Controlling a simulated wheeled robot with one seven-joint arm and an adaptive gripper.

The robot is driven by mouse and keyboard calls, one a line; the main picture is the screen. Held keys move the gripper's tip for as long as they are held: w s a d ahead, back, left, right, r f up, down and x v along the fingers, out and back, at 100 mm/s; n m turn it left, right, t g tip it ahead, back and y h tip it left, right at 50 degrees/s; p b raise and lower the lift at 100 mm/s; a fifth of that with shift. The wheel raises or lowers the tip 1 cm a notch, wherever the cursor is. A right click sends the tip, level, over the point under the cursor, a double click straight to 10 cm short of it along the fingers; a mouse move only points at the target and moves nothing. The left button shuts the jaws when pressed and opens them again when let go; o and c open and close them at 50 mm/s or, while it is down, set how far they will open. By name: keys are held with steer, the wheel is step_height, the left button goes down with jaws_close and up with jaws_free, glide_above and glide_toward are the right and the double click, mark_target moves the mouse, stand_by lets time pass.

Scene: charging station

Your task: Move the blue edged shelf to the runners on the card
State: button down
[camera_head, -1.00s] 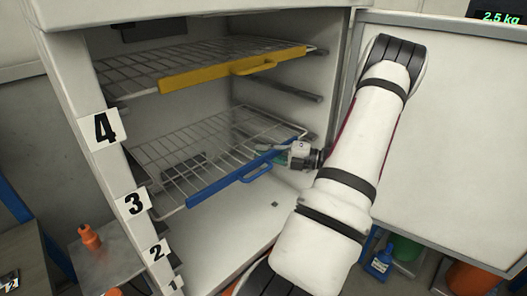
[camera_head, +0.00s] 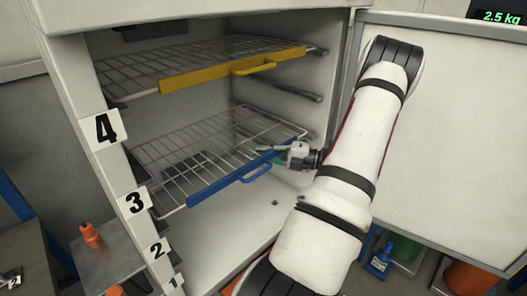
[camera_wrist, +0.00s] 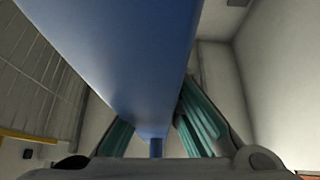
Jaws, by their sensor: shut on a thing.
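The blue edged shelf (camera_head: 185,203) is a wire rack with a blue front strip and handle, inside the open cabinet near label 3 (camera_head: 134,202). My gripper (camera_head: 283,156) is shut on its blue front edge, towards the right end. In the wrist view the blue edge (camera_wrist: 125,60) runs between the teal fingers of my gripper (camera_wrist: 155,133). I cannot tell whether the shelf rests on runners or hangs free. An empty runner (camera_head: 292,91) shows on the right wall above it. The card (camera_head: 12,281) on the table at lower left appears to read 2.
A yellow edged shelf (camera_head: 205,78) sits above, near label 4 (camera_head: 105,128). Labels 2 (camera_head: 158,249) and 1 (camera_head: 174,282) are lower. The cabinet floor (camera_head: 225,235) is mostly clear. The open door (camera_head: 450,130) stands right. An orange bottle (camera_head: 91,236) stands left.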

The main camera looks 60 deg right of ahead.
steer(key=c, duration=1.7)
jaws_free()
steer(key=v, duration=1.2)
steer(key=shift+d, duration=0.1)
steer(key=s+p, duration=0.1)
steer(key=s, duration=0.1)
steer(key=s+a+p, duration=0.1)
steer(key=s+p, duration=0.1)
steer(key=s, duration=0.1)
steer(key=s+a+p, duration=0.1)
steer(key=s+p, duration=0.1)
steer(key=shift+s+a, duration=0.2)
steer(key=shift+s, duration=0.15)
